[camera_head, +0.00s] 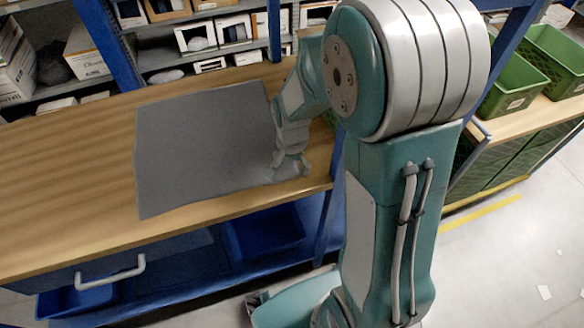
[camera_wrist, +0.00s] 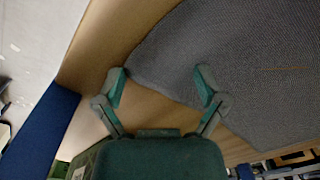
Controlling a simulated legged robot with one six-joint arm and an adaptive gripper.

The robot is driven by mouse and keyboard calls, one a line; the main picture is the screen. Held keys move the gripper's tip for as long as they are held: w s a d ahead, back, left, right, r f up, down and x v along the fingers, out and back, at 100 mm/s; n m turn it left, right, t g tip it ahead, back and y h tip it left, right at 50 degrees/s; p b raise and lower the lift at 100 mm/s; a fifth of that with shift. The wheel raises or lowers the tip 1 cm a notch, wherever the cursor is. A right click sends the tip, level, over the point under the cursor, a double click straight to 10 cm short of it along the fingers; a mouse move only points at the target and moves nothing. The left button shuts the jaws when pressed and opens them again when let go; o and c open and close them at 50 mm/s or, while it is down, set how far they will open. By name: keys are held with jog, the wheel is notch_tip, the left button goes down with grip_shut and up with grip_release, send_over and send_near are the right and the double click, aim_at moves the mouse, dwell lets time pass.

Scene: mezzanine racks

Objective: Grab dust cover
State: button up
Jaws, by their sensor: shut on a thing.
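The dust cover is a flat dark grey woven sheet (camera_head: 200,145) spread on the wooden table top (camera_head: 60,170) in the head view. Its right front corner lies at my gripper (camera_head: 288,168), near the table's right end. In the wrist view the cover (camera_wrist: 255,65) fills the upper right, and its rounded corner lies between the two fingers of my gripper (camera_wrist: 161,84). The fingers stand well apart but are shut on the cover at this corner. The exact contact at the fingertips is hard to see.
A blue rack post (camera_head: 107,45) stands behind the table. Shelves with white boxes (camera_head: 215,32) are at the back. Green crates (camera_head: 513,85) stand at the right. Below the table are a drawer with a white handle (camera_head: 110,275) and blue bins (camera_head: 265,232). Floor at the lower right is open.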

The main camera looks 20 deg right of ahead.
notch_tip(320, 180, up, 4)
jog(key=shift+s+f, duration=0.1)
grip_shut()
notch_tip(320, 180, up, 8)
notch_tip(320, 180, up, 27)
dwell(0.7)
